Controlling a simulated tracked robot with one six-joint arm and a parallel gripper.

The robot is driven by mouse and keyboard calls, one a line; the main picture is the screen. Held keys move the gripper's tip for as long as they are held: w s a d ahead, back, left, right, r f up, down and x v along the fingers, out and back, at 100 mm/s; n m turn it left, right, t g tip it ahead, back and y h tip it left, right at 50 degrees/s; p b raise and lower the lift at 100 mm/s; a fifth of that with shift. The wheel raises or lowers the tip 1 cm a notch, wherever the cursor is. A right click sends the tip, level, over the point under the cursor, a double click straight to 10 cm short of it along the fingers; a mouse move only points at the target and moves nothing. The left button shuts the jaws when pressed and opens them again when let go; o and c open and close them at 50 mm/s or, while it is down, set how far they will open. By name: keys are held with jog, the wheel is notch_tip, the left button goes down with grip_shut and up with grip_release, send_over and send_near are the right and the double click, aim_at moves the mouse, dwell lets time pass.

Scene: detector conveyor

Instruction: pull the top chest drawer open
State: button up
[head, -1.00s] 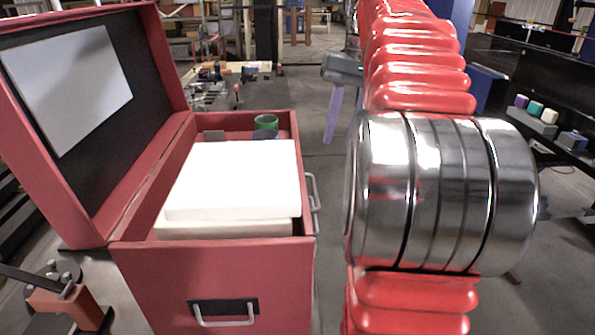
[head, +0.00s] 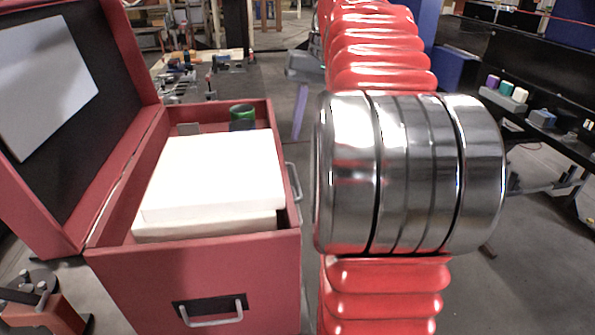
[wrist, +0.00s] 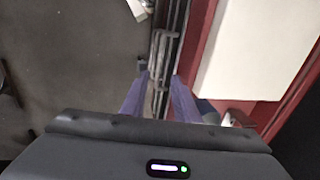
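The red chest (head: 190,272) stands open on the left of the head view. Metal bar handles (head: 293,182) stick out of its right side; in the wrist view the grey handles (wrist: 160,62) run down the middle, along the red chest wall. Which one belongs to the top drawer I cannot tell, and no drawer front shows clearly. My gripper (wrist: 160,78) has two purple fingers spread apart, one each side of the line of handles as seen from above. Contact cannot be made out. In the head view, a purple finger (head: 299,112) shows beyond the chest, left of my red arm.
White blocks (head: 215,175) and a green cylinder (head: 242,115) sit inside the chest. Its lid (head: 115,90) leans open to the left. A black bench (head: 560,130) with small coloured items stands right. Grey floor lies between.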

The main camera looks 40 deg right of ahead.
aim_at(296, 179)
jog(key=f, duration=0.3)
jog(key=a+f, duration=0.1)
jog(key=f, duration=0.3)
jog(key=w+f, duration=0.1)
jog(key=f, duration=0.2)
jog(key=shift+w+a+f, duration=0.1)
jog(key=shift+a+f, duration=0.25)
jog(key=shift+c, duration=0.3)
grip_shut()
jog(key=shift+a, duration=0.25)
jog(key=shift+d, duration=0.25)
